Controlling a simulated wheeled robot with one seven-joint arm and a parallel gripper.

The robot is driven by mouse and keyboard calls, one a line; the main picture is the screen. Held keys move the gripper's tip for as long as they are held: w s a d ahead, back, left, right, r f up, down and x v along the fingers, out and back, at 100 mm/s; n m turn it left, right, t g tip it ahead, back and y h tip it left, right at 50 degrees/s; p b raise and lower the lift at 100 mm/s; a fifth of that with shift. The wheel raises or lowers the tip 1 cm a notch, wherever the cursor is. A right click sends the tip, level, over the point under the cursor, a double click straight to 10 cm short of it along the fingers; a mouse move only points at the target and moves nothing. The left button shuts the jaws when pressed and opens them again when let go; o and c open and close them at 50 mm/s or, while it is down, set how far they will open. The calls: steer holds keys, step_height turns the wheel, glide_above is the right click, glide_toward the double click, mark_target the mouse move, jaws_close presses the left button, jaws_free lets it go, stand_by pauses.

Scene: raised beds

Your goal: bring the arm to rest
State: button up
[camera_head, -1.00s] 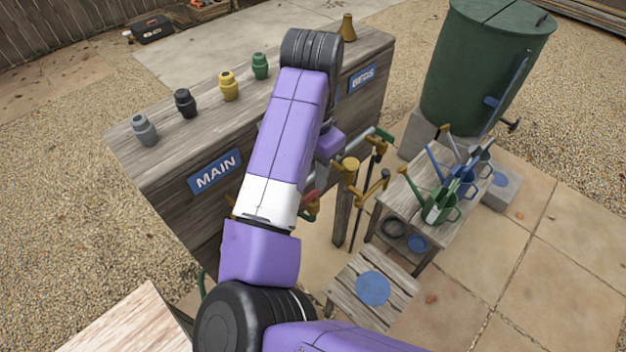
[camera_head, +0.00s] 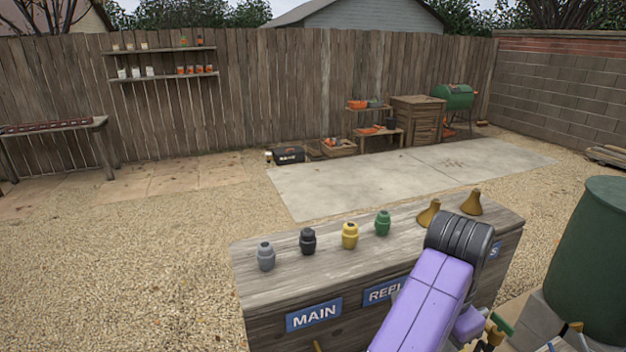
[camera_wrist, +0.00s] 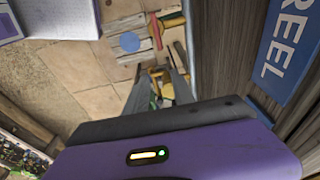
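My purple arm (camera_head: 430,300) rises at the lower right of the head view, its black joint (camera_head: 462,235) in front of the right part of the wooden bench (camera_head: 262,308). My gripper is out of sight there. In the wrist view my gripper (camera_wrist: 160,78) shows two grey fingers pointing away from the camera, with a gap between them. Yellow and green parts show in the gap; they look to lie beyond the fingers, and I see nothing clearly held. The blue sign reading "REEL" (camera_wrist: 288,45) stands close on the right of the wrist view.
On the bench stand grey (camera_head: 265,257), black (camera_head: 308,241), yellow (camera_head: 349,235) and green (camera_head: 382,223) fittings, and two brass cones (camera_head: 471,203). A green barrel (camera_head: 590,270) stands at the right. Gravel (camera_head: 130,270) to the left is clear.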

steer(key=s+d+f+n+t+h+b, duration=0.1)
steer(key=d+f+n+t+h, duration=0.2)
steer(key=d, duration=0.7)
steer(key=s+d+n+t+h+b, duration=0.1)
steer(key=d+n+t+h, duration=0.35)
steer(key=d, duration=0.55)
steer(key=s+a+f+n+t+y+b, duration=0.1)
steer(key=s+a+f+n+t+y, duration=0.25)
steer(key=s+a+f, duration=0.35)
steer(key=s+a+f+n+t+y+b, duration=0.1)
steer(key=s+a+f+n+t+y, duration=0.1)
steer(key=s+a+n, duration=0.5)
steer(key=s+a+r+m+y, duration=0.1)
steer(key=s+a+r, duration=0.1)
steer(key=s+a, duration=0.3)
steer(key=s+a+r+m+t+y+b, duration=0.1)
steer(key=s+a, duration=0.5)
steer(key=s, duration=0.8)
step_height(320, 180, up, 2)
steer(key=shift+s+m+y, duration=0.15)
steer(key=shift+m+y, duration=0.65)
